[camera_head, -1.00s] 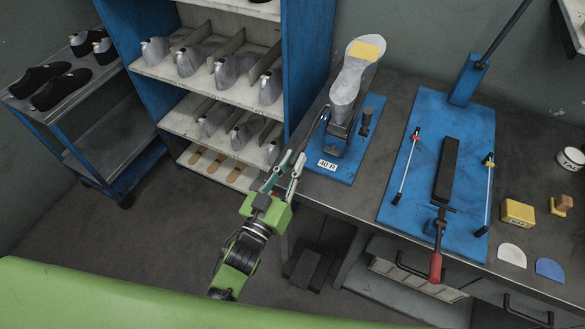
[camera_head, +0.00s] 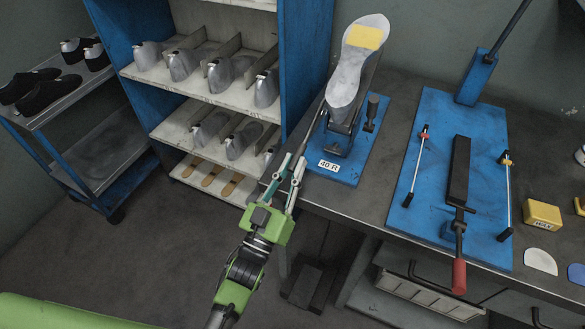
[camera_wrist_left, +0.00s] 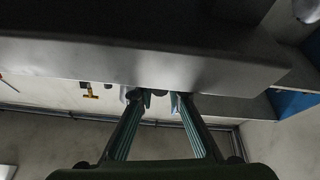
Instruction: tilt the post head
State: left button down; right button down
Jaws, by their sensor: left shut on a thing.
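The post head (camera_head: 341,122) stands on a blue base plate (camera_head: 350,165) tagged 40 R. It carries a grey sole-shaped last (camera_head: 347,78) with a yellow patch (camera_head: 366,37), its sole face leaning towards me. A thin dark lever (camera_head: 313,124) runs down from the left side of the post head. My left gripper (camera_head: 296,160) is at the lever's lower end, at the bench edge, shut on it. In the left wrist view its fingertips (camera_wrist_left: 157,97) are under the bench edge and the held part is mostly hidden. My right gripper is not in view.
A second blue plate (camera_head: 410,235) with a red-handled bar (camera_head: 459,275) lies to the right. A dark peg (camera_head: 371,112) stands beside the post. A blue shelf (camera_head: 305,60) with several lasts and a shoe trolley (camera_head: 20,118) are left. Floor between is clear.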

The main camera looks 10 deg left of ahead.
pick_arm(q)
jog(key=c, duration=2)
grip_release()
jog(key=shift+o, duration=0.2)
jog(key=shift+f, duration=0.1)
jog(key=v, duration=1.2)
